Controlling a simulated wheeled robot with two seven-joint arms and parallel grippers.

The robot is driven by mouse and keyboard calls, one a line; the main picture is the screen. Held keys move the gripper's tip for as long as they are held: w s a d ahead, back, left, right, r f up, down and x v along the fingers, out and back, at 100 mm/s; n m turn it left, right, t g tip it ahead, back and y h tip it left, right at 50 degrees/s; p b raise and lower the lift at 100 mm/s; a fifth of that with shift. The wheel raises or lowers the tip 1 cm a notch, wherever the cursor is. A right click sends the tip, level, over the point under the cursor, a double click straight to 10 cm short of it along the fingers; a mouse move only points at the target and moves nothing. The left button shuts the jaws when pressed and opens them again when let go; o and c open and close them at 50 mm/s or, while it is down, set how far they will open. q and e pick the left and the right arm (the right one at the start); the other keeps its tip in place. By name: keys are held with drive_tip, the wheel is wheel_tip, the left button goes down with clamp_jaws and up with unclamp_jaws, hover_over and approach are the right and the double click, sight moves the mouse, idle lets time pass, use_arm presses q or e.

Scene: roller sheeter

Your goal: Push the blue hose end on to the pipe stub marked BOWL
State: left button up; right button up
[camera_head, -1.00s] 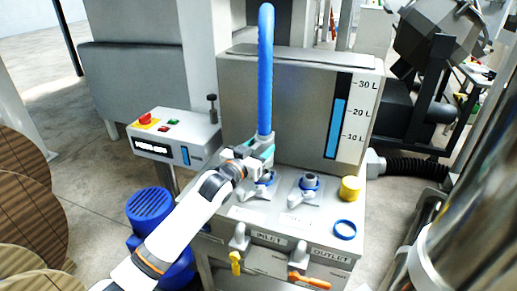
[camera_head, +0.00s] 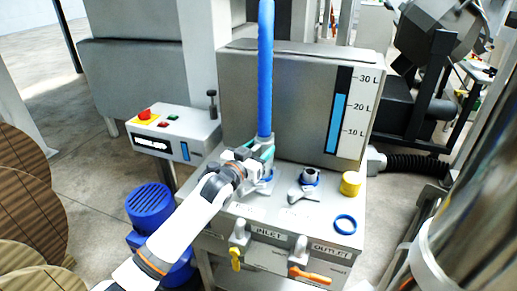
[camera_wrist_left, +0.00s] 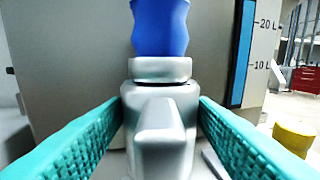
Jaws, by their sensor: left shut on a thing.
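The blue hose (camera_head: 265,70) comes down from the top of the head view. Its lower end meets a grey collar, clear in the left wrist view (camera_wrist_left: 160,69). My left gripper (camera_head: 262,150) is shut around the grey fitting (camera_wrist_left: 160,125) below the hose, with a teal finger on each side. It is over the left pipe stub (camera_head: 266,176) on the grey tank top, mostly hidden behind the gripper. I cannot tell whether hose end and stub touch. A second stub (camera_head: 310,176) with a blue ring stands bare to the right. No BOWL marking is readable. My right gripper is not in view.
A yellow cap (camera_head: 351,184) and loose blue ring (camera_head: 345,225) sit on the tank top's right. Yellow (camera_head: 235,259) and orange (camera_head: 310,275) valve handles are at its front. A control box (camera_head: 172,135) stands left. The level-gauge panel (camera_head: 300,110) rises behind.

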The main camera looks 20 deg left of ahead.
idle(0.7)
use_arm(q)
drive_tip(key=shift+f, duration=0.25)
drive_tip(key=shift+f, duration=0.35)
drive_tip(key=shift+f, duration=0.45)
idle(0.4)
drive_tip(key=shift+f, duration=0.3)
drive_tip(key=shift+f+b, duration=0.3)
drive_tip(key=shift+b, duration=0.1)
idle(0.3)
